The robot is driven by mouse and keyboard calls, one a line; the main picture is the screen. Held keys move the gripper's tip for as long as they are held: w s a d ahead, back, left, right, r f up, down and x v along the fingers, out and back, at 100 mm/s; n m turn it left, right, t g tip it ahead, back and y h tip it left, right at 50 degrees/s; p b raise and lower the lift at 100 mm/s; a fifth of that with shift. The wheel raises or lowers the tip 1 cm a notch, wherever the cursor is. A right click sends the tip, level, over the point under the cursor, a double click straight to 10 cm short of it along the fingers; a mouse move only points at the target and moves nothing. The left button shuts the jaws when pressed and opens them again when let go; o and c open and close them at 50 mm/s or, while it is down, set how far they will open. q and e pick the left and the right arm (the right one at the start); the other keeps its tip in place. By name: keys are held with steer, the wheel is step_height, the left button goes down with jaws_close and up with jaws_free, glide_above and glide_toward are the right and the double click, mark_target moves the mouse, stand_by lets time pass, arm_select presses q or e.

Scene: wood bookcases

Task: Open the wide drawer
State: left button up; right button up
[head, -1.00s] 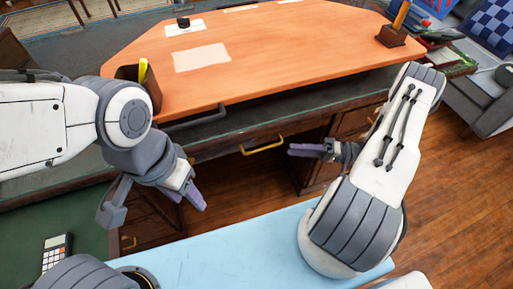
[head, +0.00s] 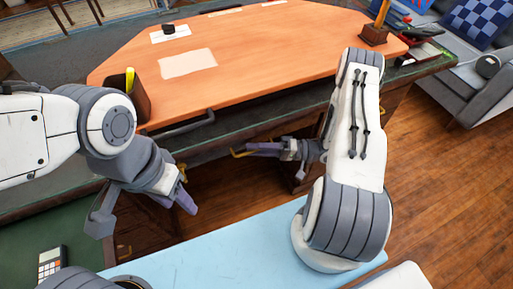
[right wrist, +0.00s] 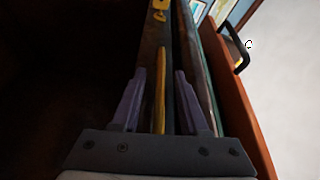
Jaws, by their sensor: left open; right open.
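The wide drawer (head: 213,160) is a dark wood front under the orange-topped desk, and it looks shut. Its yellow bar handle (head: 236,154) shows at the fingertips of my right gripper (head: 248,149), which partly hides it. In the right wrist view the handle (right wrist: 160,85) runs lengthwise between the two open purple fingers (right wrist: 157,88), with gaps on both sides. My left gripper (head: 178,199) is open and empty, pointing down in front of the desk, left of the handle.
The orange desktop (head: 240,65) carries a pen cup (head: 128,98) and paper (head: 187,63). A dark handle (head: 184,124) is at its edge. A light blue surface (head: 220,245) lies in front, with a calculator (head: 50,262) left of it. Wood floor is clear at right.

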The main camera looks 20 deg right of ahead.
jaws_close()
steer(key=shift+d, duration=0.1)
stand_by(1.2)
